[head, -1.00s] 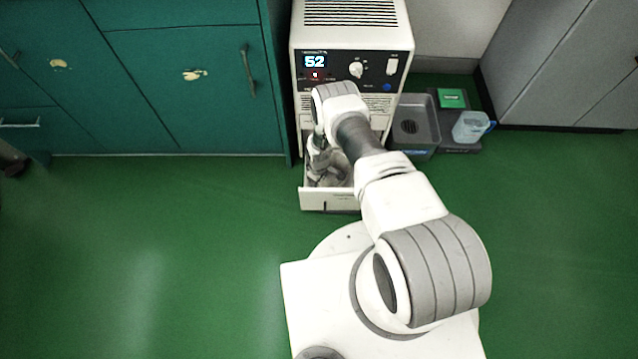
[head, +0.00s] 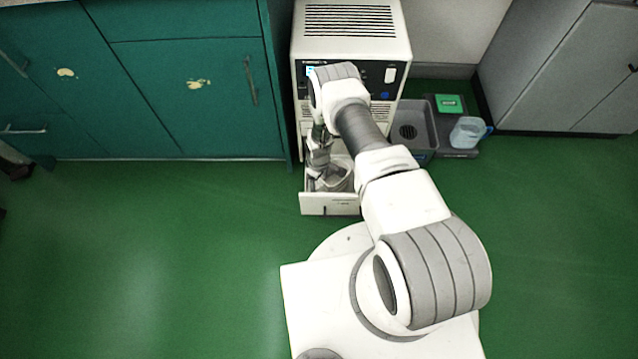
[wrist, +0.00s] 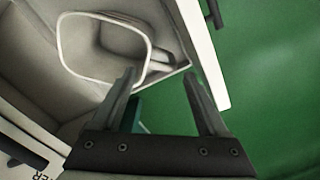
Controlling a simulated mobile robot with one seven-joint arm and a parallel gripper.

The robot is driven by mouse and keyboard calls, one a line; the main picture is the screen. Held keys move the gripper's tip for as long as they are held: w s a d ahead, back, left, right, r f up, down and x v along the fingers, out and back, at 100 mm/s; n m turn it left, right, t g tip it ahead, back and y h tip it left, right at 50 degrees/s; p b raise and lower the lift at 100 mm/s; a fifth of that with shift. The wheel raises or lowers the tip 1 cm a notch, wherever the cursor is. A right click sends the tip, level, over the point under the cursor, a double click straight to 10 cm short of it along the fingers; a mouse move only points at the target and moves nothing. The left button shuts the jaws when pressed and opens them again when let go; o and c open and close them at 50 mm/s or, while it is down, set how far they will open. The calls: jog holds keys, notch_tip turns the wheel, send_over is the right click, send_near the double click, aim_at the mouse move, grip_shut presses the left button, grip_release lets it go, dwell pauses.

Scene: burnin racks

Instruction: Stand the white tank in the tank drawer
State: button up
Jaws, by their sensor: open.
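The white tank (head: 343,174) sits inside the pulled-out tank drawer (head: 330,205) at the foot of the white machine. In the wrist view the tank's open, rounded rim (wrist: 85,50) shows at upper left, and it looks upright. The drawer's front panel (wrist: 205,55) runs along the right. My gripper (wrist: 160,78) is open, with nothing between its fingers. In that view the fingertips lie just below and to the right of the rim; I cannot tell whether they touch the tank. In the head view my wrist and arm hide part of the drawer.
The white machine (head: 350,20) stands behind the drawer, its display partly hidden by my arm. A grey tray (head: 420,140) and a clear blue-tinted jug (head: 467,132) are to its right. Teal cabinets (head: 190,90) stand left. The green floor (head: 180,240) is clear.

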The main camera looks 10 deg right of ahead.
notch_tip(320, 180, up, 5)
jog(key=shift+r+p, duration=0.2)
jog(key=shift+p, duration=0.6)
jog(key=w+r+m+t, duration=0.1)
jog(key=w+r, duration=0.2)
jog(key=r, duration=0.8)
jog(key=w+d+r+m, duration=0.1)
jog(key=w+r, duration=0.2)
jog(key=r, duration=0.8)
jog(key=w+r+m+t, duration=0.1)
jog(key=w+r, duration=0.3)
jog(key=r, duration=0.7)
notch_tip(320, 180, up, 12)
jog(key=s+d+m, duration=0.1)
jog(key=s, duration=0.2)
jog(key=s+d+r+m+t, duration=0.1)
jog(key=s+r, duration=0.5)
jog(key=r, duration=0.3)
jog(key=s+r+m+t, duration=0.1)
jog(key=s+r+m, duration=0.1)
jog(key=s+r, duration=0.6)
jog(key=s+r+m, duration=0.1)
jog(key=s+r, duration=0.1)
jog(key=s, duration=0.5)
jog(key=s+r+m+t, duration=0.1)
jog(key=s+r, duration=0.2)
jog(key=s, duration=0.5)
jog(key=shift+d+t, duration=0.3)
jog(key=shift+d, duration=0.05)
jog(key=shift+r, duration=0.1)
